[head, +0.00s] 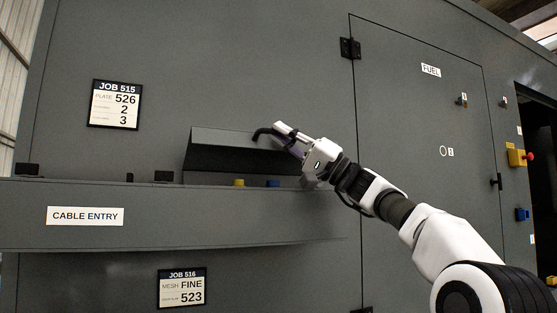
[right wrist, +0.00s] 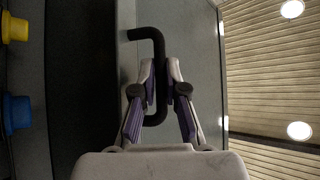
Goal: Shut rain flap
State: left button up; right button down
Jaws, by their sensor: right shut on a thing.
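The rain flap (head: 225,151) is a dark grey panel standing tilted out from the enclosure wall, above the ledge marked CABLE ENTRY. A gap with fittings shows below it. My right gripper (head: 283,138) is at the flap's right part, shut on its black bent handle (head: 262,132). In the right wrist view, the fingers (right wrist: 160,75) close around the black handle (right wrist: 158,45), in front of the grey flap face (right wrist: 195,50). My left gripper is out of view.
A yellow fitting (head: 239,183) and a blue fitting (head: 273,184) sit under the flap, above the CABLE ENTRY ledge (head: 160,216). Small black blocks (head: 163,176) stand on the left. A closed FUEL door (head: 420,120) lies to the right.

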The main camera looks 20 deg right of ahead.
notch_tip(320, 180, down, 10)
jog(key=n+g+y+b, duration=0.1)
jog(key=n+b, duration=0.1)
jog(key=b, duration=0.7)
jog(key=shift+s+a, duration=0.15)
jog(key=shift+s, duration=0.2)
jog(key=shift+f, duration=0.1)
jog(key=c, duration=1.5)
grip_release()
jog(key=shift+r, duration=0.2)
jog(key=shift+v, duration=6.05)
